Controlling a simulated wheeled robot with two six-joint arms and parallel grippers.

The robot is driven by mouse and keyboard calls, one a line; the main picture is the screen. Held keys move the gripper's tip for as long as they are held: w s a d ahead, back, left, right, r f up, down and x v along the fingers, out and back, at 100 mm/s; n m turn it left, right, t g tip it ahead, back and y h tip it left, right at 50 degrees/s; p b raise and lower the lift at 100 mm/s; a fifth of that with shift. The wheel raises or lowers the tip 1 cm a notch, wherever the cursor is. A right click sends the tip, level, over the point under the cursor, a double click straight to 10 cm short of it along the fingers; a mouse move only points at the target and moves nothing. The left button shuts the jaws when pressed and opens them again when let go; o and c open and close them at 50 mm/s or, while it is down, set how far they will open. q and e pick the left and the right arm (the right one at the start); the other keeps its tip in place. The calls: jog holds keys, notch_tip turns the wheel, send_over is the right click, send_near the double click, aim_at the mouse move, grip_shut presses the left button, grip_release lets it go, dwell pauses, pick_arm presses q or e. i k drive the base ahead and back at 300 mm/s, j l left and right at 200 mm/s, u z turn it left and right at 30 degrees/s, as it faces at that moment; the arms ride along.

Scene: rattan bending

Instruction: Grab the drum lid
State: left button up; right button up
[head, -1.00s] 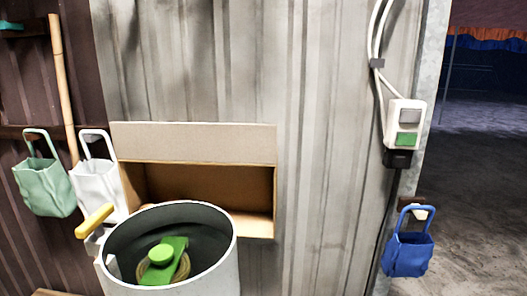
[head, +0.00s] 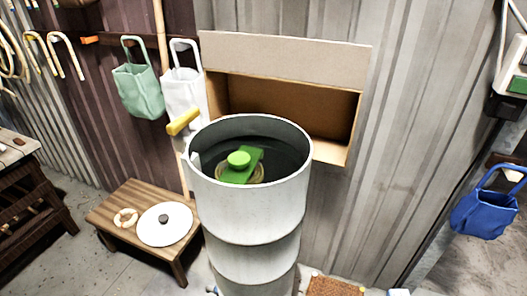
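A round white lid with a dark knob (head: 166,223) lies flat on a low wooden bench (head: 120,205), left of the drum. The tall grey-white drum (head: 252,215) stands open at the top in the middle of the head view. Inside it sit a green piece with a round green knob (head: 239,160) and a tan coil partly hidden under it. Neither of my grippers shows in the view.
A yellow handle (head: 184,121) sticks out at the drum's upper left rim. A small tan ring (head: 125,218) lies beside the lid. An open cardboard box (head: 285,105) is behind the drum. Green (head: 140,88), white (head: 183,92) and blue (head: 487,210) bags hang around. A dark table (head: 25,200) stands at left.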

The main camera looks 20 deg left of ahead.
aim_at(164, 225)
jog(key=u, duration=1.45)
jog(key=i+j, duration=0.2)
jog(key=j, duration=0.15)
jog(key=i+j, duration=0.15)
jog(key=j, duration=0.2)
jog(key=i+j, duration=0.2)
jog(key=j, duration=0.15)
jog(key=z, duration=0.05)
